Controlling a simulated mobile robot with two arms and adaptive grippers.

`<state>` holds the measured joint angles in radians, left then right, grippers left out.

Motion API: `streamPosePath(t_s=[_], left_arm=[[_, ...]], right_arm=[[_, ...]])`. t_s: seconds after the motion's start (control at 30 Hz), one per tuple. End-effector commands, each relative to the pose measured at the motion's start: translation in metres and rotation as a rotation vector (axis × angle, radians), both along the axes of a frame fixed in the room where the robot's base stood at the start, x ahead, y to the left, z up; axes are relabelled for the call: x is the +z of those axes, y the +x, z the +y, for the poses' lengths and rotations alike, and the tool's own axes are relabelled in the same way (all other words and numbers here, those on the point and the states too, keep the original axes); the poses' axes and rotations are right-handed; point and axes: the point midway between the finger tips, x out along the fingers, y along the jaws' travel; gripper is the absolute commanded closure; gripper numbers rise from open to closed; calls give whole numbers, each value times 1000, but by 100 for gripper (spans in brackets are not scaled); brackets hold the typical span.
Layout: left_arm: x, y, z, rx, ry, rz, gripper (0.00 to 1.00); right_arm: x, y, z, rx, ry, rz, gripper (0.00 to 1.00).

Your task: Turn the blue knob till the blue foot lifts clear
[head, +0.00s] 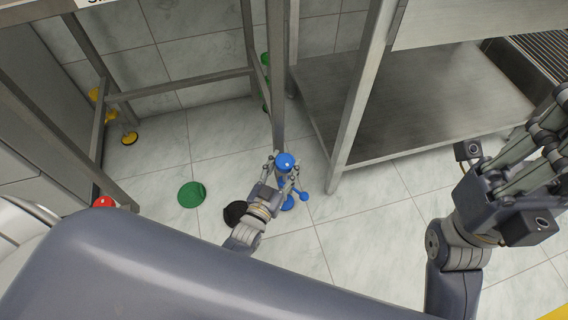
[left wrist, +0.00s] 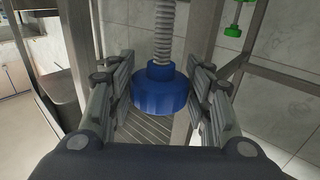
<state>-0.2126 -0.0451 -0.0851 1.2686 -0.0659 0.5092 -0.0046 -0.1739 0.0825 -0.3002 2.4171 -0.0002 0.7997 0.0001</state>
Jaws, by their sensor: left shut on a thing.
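The blue knob (left wrist: 160,92) is a fluted blue collar on a threaded metal rod, seen large in the left wrist view. My left gripper (head: 284,172) has its fingers on both sides of it and is shut on it. In the head view a round blue top (head: 285,160) shows between the fingers. The blue foot (head: 287,204) shows low beside the gripper, partly hidden; I cannot tell whether it touches the floor. A small blue ball (head: 304,196) sticks out to its right. My right gripper (head: 545,130) is raised at the right edge, its fingertips partly cut off.
A steel frame (head: 180,86) stands at the back left, with green (head: 265,58), yellow (head: 129,138) and red (head: 103,202) parts at its legs. A green disc (head: 192,194) and a black disc (head: 236,213) lie on the tiled floor. A steel shelf (head: 410,100) is at right.

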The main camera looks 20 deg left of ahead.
Motion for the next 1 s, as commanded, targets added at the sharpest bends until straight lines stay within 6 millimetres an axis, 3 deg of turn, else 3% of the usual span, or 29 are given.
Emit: streamPosePath(t_s=[0.43, 0.47, 0.5, 0.83, 1.0], left_arm=[[-1, 0, 0, 10, 0, 2, 78], [-1, 0, 0, 10, 0, 2, 49], [-1, 0, 0, 10, 0, 2, 44], [0, 0, 0, 10, 0, 0, 44], [11, 0, 0, 10, 0, -2, 44]], right_arm=[[0, 0, 0, 1, 0, 1, 100], [0, 0, 0, 1, 0, 1, 100], [0, 0, 0, 1, 0, 1, 100], [-1, 1, 0, -1, -4, 4, 100], [-1, 1, 0, 0, -2, 4, 100]])
